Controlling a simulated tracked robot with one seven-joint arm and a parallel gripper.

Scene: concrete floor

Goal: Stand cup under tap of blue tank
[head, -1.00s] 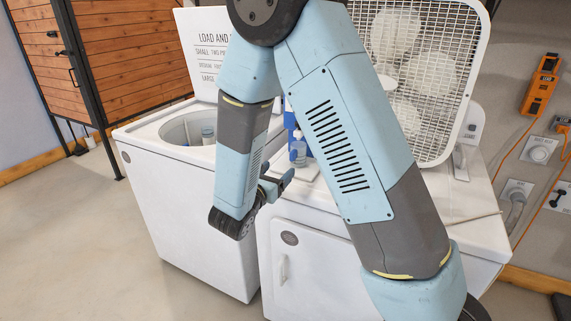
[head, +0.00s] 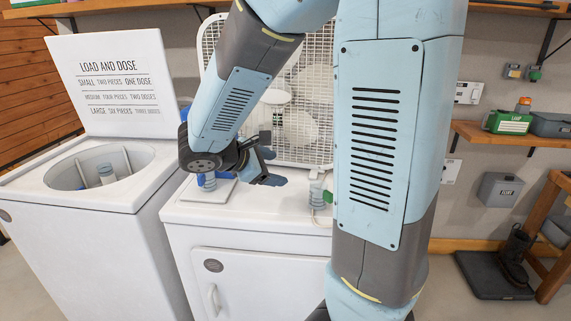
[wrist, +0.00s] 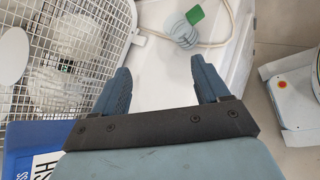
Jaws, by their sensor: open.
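The blue tank (wrist: 30,150) shows at the lower left of the wrist view with white lettering. In the head view my arm hides most of it, and its tap cannot be made out. A small clear vessel (head: 208,190) with blue at its top stands on a white pad left of my gripper. A clear ribbed cup-like vessel (wrist: 183,30) with a green tab is beyond my fingers in the wrist view. It also shows on the white machine top in the head view (head: 317,192). My gripper (head: 272,165) is open and empty, between the two vessels, pointing right.
A white box fan (head: 300,130) stands behind my gripper. A pale cord (wrist: 222,42) lies near the ribbed vessel. The machine top (head: 270,210) is clear in front.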

